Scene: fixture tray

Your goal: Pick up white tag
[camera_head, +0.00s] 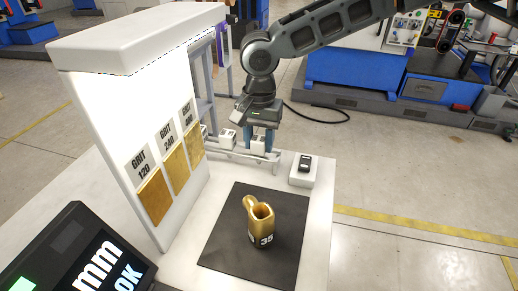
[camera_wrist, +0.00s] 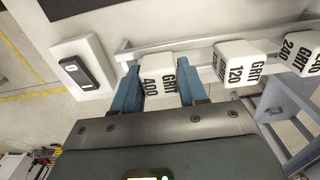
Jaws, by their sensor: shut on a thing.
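A white tag marked GRIT 400 (camera_wrist: 158,66) is between the two blue fingers of my gripper (camera_wrist: 160,88) in the wrist view. My gripper is shut on it, with a finger along each side. In the head view my gripper (camera_head: 261,138) points down at the grey rail (camera_head: 240,155) at the back of the white table. The white tag (camera_head: 257,144) shows there between the fingers, partly hidden by them. It is at the rail; I cannot tell whether it touches it.
White tags marked GRIT 120 (camera_wrist: 238,66) and GRIT 240 (camera_wrist: 298,48) stand along the rail beside it. A black device on a white block (camera_head: 303,172) is at the right. A gold mug-like part (camera_head: 262,226) stands on a black mat (camera_head: 225,245). A white panel (camera_head: 125,115) rises at left.

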